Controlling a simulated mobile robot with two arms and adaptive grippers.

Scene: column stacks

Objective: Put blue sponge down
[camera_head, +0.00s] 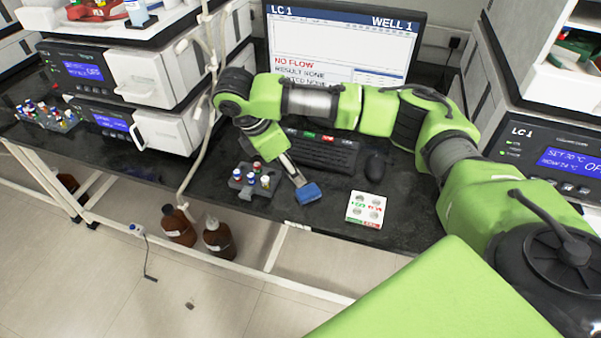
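The blue sponge (308,193) is a small block at the black bench's front part, between the vial rack and the white card. My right gripper (298,181) reaches down to it from above and behind, its arm coming in from the right. The grey fingertips meet the sponge's upper left edge. Only a slim side of the fingers shows, so I cannot tell whether they grip it. Whether the sponge rests on the bench or hangs just above it is also unclear. My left gripper is not in view.
A dark rack with several vials (250,183) stands close left of the sponge. A white card with round wells (366,209) lies to its right. A keyboard (325,155), mouse (375,166) and monitor (345,40) are behind. The bench's front edge is near.

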